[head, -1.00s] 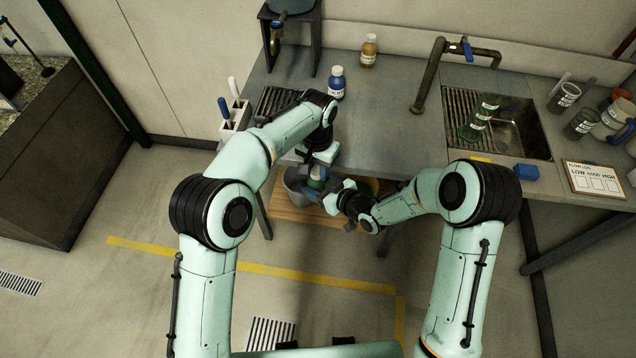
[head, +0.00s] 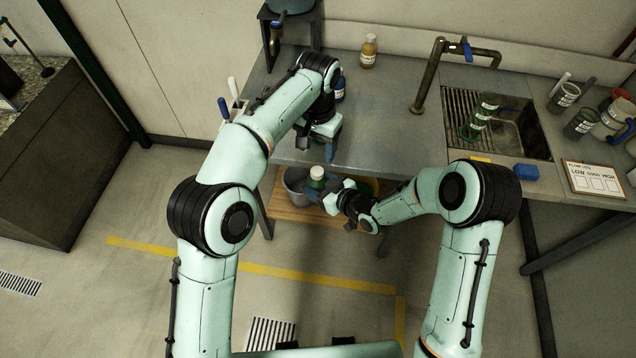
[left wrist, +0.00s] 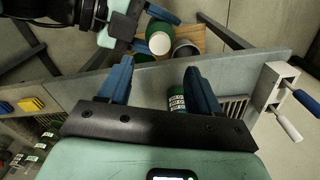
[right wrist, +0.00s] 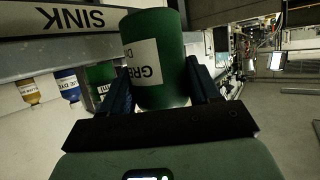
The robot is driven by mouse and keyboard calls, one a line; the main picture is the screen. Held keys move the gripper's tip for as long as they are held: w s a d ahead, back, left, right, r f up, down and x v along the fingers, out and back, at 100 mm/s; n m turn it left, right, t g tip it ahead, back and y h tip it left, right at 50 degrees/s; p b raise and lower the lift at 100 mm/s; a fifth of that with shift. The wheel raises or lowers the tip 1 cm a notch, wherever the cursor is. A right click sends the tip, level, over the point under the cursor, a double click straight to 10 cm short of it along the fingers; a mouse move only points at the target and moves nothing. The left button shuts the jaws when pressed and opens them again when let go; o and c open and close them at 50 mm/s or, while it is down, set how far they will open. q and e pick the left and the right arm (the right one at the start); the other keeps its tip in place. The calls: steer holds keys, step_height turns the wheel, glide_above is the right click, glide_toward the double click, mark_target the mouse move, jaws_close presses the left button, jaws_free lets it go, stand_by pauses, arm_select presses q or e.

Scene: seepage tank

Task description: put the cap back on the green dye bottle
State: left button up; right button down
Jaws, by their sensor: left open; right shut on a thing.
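The green dye bottle (head: 315,184) is upright in my right gripper (head: 327,190), in front of the bench edge. A white round top, which looks like the cap (head: 317,172), sits on it; it also shows in the left wrist view (left wrist: 160,42). My left gripper (head: 318,145) is open and empty, above and behind the bottle, near the bench front edge and apart from the cap.
A labelled green vessel (left wrist: 178,103) stands on the bench beyond my left fingers. A blue bottle (head: 340,90) is partly behind my left arm; an amber bottle (head: 369,52) stands farther back. A grey bucket (head: 296,180) is on the low wooden shelf (head: 290,209). The bench middle is clear.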

arm_select(q)
step_height(320, 180, up, 3)
steer(key=shift+r, duration=0.15)
stand_by(0.3)
